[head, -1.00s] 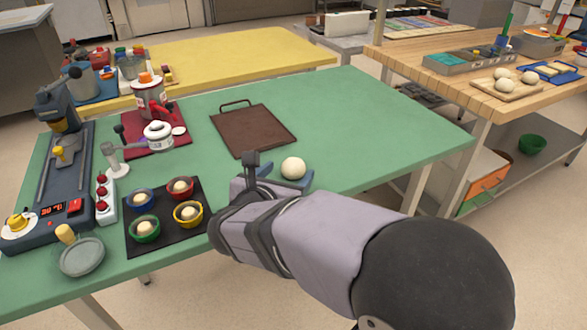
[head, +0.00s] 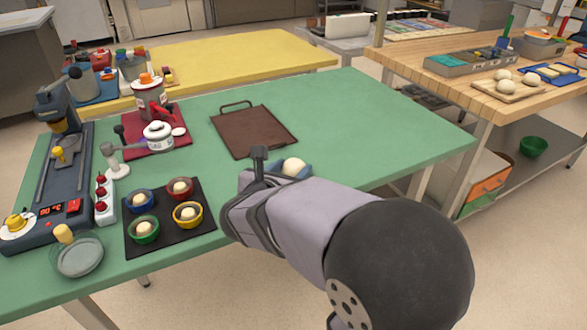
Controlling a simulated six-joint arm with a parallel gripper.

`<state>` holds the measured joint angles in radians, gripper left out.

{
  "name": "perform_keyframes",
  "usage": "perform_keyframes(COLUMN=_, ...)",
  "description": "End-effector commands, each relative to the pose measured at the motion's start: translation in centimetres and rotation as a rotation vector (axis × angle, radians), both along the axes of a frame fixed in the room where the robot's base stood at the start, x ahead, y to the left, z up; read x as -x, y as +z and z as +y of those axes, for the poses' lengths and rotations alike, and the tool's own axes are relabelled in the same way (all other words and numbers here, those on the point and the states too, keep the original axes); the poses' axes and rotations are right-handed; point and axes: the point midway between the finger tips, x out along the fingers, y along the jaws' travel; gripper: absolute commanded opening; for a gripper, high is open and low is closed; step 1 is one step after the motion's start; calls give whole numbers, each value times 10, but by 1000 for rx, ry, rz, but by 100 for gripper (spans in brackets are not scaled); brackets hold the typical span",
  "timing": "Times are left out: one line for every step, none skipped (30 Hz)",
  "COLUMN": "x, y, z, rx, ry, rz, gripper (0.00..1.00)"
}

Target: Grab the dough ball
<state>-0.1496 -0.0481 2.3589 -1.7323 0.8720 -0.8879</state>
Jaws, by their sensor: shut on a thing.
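The pale, round dough ball (head: 293,167) is at the near edge of the green table in the head view. My gripper (head: 291,171) is around it, with its blue jaws shut on the ball. My grey arm comes up from the lower right and hides the ball's lower part and much of the jaws. I cannot tell whether the ball still touches the table.
A brown board with a handle (head: 255,133) lies just beyond the gripper. Left of the arm, a black mat (head: 164,215) holds several coloured cups with dough balls. The green table's right side (head: 390,130) is clear. More dough balls (head: 504,78) sit on the wooden table.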

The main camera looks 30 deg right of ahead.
Motion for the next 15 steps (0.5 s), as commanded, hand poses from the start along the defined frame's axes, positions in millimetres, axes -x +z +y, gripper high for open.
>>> perform_keyframes(x=0, y=0, z=0, rx=1, ry=0, rz=-1, gripper=21)
perform_keyframes(x=0, y=1, z=0, rx=1, ry=0, rz=-1, gripper=21)
perform_keyframes(x=0, y=2, z=0, rx=0, ry=0, rz=-1, gripper=21)
perform_keyframes(x=0, y=3, z=0, rx=0, ry=0, rz=-1, gripper=21)
perform_keyframes(x=0, y=5, z=0, rx=0, ry=0, rz=-1, gripper=21)
perform_keyframes(x=0, y=9, z=0, rx=0, ry=-1, rz=-3, gripper=21)
perform_keyframes(x=0, y=12, z=0, rx=-1, ry=-1, rz=-3, gripper=21)
perform_keyframes(x=0, y=15, z=0, rx=-1, ry=-1, rz=-2, gripper=21)
perform_keyframes(x=0, y=21, z=0, rx=-1, ry=-1, rz=-3, gripper=21)
perform_keyframes(x=0, y=26, z=0, rx=-1, ry=0, rz=-5, gripper=21)
perform_keyframes(x=0, y=31, z=0, rx=-1, ry=0, rz=-5, gripper=21)
perform_keyframes(x=0, y=37, z=0, rx=-1, ry=-2, rz=-5, gripper=21)
perform_keyframes(x=0, y=43, z=0, rx=0, ry=-1, rz=-5, gripper=21)
perform_keyframes(x=0, y=48, z=0, rx=-1, ry=-2, rz=-5, gripper=21)
perform_keyframes(x=0, y=55, z=0, rx=-1, ry=-1, rz=-6, gripper=21)
